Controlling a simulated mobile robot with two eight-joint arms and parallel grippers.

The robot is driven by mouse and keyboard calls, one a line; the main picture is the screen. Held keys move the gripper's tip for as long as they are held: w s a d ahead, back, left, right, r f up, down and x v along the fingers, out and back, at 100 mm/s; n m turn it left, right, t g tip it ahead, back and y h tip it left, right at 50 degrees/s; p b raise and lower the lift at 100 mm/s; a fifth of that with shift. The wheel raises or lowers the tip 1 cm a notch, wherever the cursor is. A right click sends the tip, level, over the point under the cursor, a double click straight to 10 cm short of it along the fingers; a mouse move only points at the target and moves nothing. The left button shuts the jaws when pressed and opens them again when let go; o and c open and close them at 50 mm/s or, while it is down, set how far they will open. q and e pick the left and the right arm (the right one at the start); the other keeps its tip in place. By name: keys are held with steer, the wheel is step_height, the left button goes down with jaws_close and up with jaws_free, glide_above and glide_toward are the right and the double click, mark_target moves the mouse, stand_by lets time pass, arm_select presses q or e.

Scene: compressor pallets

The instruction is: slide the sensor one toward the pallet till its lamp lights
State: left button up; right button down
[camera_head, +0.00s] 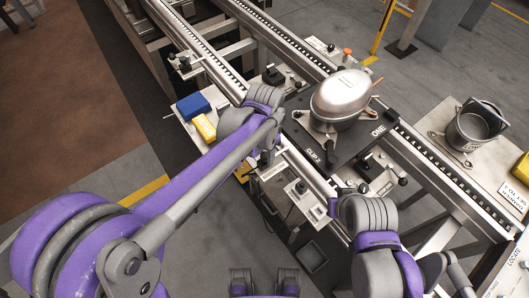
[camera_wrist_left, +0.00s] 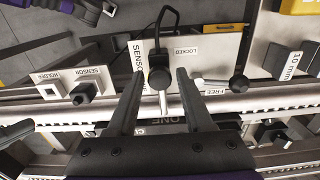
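Sensor one, a dark body with a black cable and a pale metal tip (camera_wrist_left: 158,76), stands on a white plate with a SENSOR label, partly cut off, in the left wrist view. Its tip points toward the pallet (camera_head: 355,158), a dark plate marked ONE bearing a silver compressor (camera_head: 343,96). My left gripper (camera_wrist_left: 157,74) is open, with one finger on each side of the sensor and visible gaps between. In the head view my left gripper (camera_head: 267,160) is over the near rail side, its fingers small. No lit lamp is discernible on the sensor. My right gripper's fingers are hidden or unclear beside its arm.
A black-knobbed lever (camera_wrist_left: 238,82) lies right of the sensor, between LOCKED and FREE labels. Blue (camera_head: 193,106) and yellow (camera_head: 204,127) blocks lie left of my gripper. A metal pot (camera_head: 474,126) stands at the right.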

arm_select(q)
steer(key=shift+o, duration=0.7)
step_height(320, 180, up, 11)
steer(key=shift+p, duration=0.35)
arm_select(e)
steer(key=shift+w+r, duration=0.1)
steer(key=shift+r, duration=0.3)
arm_select(q)
steer(key=shift+f, duration=0.1)
steer(key=s+a+f+n+t, duration=0.2)
steer(key=s+a+f+n, duration=0.2)
steer(key=s+a, duration=0.3)
steer(key=s+a+f+n+t, duration=0.3)
steer(key=s+a+n, duration=0.3)
steer(key=a, duration=0.5)
steer(key=shift+s+f+n, duration=0.35)
steer(key=shift+s+n, duration=0.05)
steer(key=shift+s, duration=0.5)
arm_select(e)
steer(key=shift+w+r, duration=0.1)
steer(key=shift+r, duration=0.15)
